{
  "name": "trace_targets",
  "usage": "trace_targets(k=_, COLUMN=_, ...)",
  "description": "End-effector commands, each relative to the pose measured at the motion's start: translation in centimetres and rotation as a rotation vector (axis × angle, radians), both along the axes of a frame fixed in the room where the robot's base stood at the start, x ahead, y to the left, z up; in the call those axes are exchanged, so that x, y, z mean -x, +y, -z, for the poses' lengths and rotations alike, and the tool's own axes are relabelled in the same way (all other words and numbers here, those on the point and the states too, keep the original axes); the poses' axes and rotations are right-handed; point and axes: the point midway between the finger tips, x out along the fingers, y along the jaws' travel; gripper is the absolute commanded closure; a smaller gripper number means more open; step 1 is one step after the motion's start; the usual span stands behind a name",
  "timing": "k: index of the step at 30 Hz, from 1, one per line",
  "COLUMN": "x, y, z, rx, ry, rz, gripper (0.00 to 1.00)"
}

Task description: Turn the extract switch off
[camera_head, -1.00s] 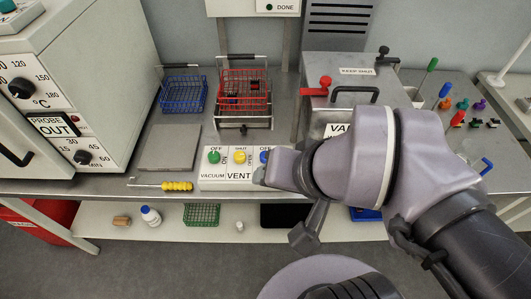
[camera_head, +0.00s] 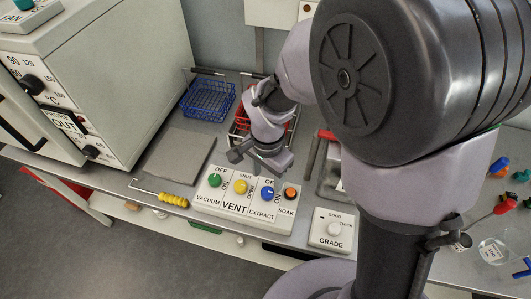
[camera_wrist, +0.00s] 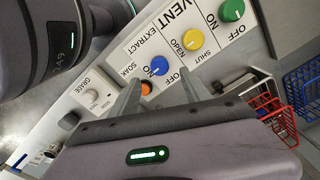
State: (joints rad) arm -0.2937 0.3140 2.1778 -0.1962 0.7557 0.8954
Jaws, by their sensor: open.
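The extract switch is a round blue knob (camera_head: 267,194) on the white control panel (camera_head: 207,198), between the yellow vent knob (camera_head: 241,187) and the orange soak button (camera_head: 290,193). It also shows in the wrist view (camera_wrist: 160,65), with ON and OFF marks beside it. Its white pointer is too small to read surely. My gripper (camera_head: 258,165) is over the back edge of the panel, behind the blue knob. In the wrist view my open gripper (camera_wrist: 162,85) has its fingers on either side of the knob's near side, holding nothing.
A green vacuum knob (camera_head: 215,180) is at the panel's left end. A grade dial box (camera_head: 331,231) stands right of the panel. A blue wire basket (camera_head: 208,101) and a red basket (camera_wrist: 277,120) are behind. A yellow-handled tool (camera_head: 173,199) lies left.

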Motion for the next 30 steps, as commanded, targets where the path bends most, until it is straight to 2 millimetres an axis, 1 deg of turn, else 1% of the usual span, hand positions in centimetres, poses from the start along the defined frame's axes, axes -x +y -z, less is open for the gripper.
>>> trace_targets(k=1, x=0.1, y=0.0, z=2.1, rx=0.001, ry=0.004, rz=-0.001, gripper=0.45)
trace_targets(k=3, x=0.1, y=0.0, z=3.9, rx=0.001, ry=0.004, rz=0.000, gripper=0.45)
trace_targets(k=6, x=0.1, y=0.0, z=5.7, rx=0.001, ry=0.002, rz=0.000, gripper=0.45)
trace_targets(k=9, x=0.0, y=0.0, z=6.9, rx=0.001, ry=0.001, rz=-0.001, gripper=0.45)
trace_targets(k=14, x=0.0, y=0.0, z=7.6, rx=-0.001, ry=-0.001, rz=-0.001, gripper=0.45)
trace_targets(k=21, x=0.0, y=0.0, z=7.6, rx=-0.001, ry=-0.001, rz=0.000, gripper=0.45)
trace_targets(k=23, x=0.0, y=0.0, z=7.6, rx=-0.001, ry=-0.001, rz=0.000, gripper=0.54)
trace_targets(k=27, x=0.0, y=0.0, z=7.6, rx=-0.001, ry=-0.001, rz=0.000, gripper=0.82)
trace_targets(k=30, x=0.0, y=0.0, z=7.6, rx=-0.001, ry=-0.001, rz=0.000, gripper=1.00)
